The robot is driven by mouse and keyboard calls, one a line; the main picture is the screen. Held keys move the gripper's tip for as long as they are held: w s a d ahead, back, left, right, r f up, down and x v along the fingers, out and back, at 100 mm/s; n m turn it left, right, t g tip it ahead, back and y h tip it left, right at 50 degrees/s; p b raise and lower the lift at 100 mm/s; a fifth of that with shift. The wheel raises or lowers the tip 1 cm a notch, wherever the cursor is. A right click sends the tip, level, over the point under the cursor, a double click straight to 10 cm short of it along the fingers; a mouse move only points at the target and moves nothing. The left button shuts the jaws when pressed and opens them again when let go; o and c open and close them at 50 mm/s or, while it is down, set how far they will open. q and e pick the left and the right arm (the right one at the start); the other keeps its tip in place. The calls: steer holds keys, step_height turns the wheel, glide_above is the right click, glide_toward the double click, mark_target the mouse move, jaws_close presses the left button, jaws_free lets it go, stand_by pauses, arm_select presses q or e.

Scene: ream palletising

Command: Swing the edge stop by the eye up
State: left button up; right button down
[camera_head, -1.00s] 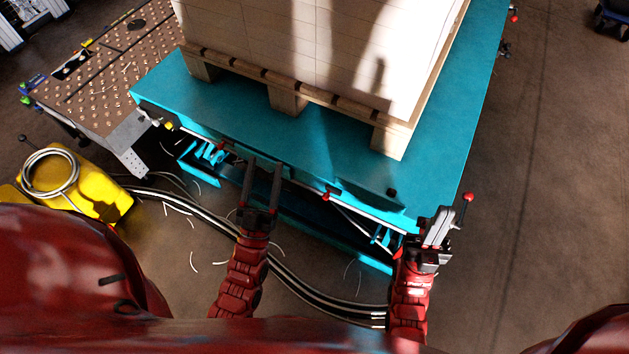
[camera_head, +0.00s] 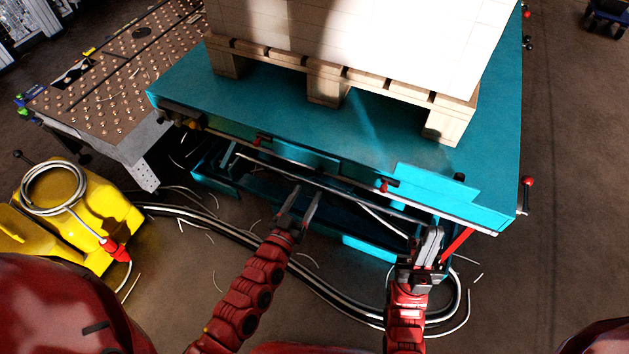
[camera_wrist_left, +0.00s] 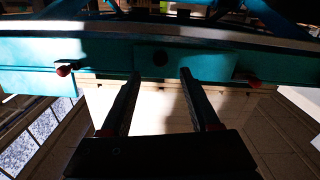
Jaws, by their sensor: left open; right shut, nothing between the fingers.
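Teal edge plates run along the near side of the teal lift table (camera_head: 505,130). One plate (camera_head: 300,157) is left of centre and another, more brightly lit (camera_head: 435,183), is at the right. Small red knobs (camera_head: 258,141) (camera_head: 384,186) sit by them. A small black part (camera_head: 459,178) shows at the right plate; I cannot tell whether it is the eye. My left gripper (camera_head: 307,192) is open and empty, below and in front of the edge. My right gripper (camera_head: 435,230) is shut and empty below the right plate.
A wooden pallet (camera_head: 325,88) with a white load (camera_head: 370,35) stands on the table. A studded ball table (camera_head: 110,75) is at the left. A yellow unit (camera_head: 105,215) with coiled hose and cables on the floor lie in front.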

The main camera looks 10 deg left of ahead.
mark_target(317, 175)
arm_select(q)
steer(key=x, duration=0.6)
steer(key=shift+w+b, duration=0.15)
steer(key=shift+b, duration=0.25)
steer(key=shift+c, duration=0.3)
jaws_close()
stand_by(0.7)
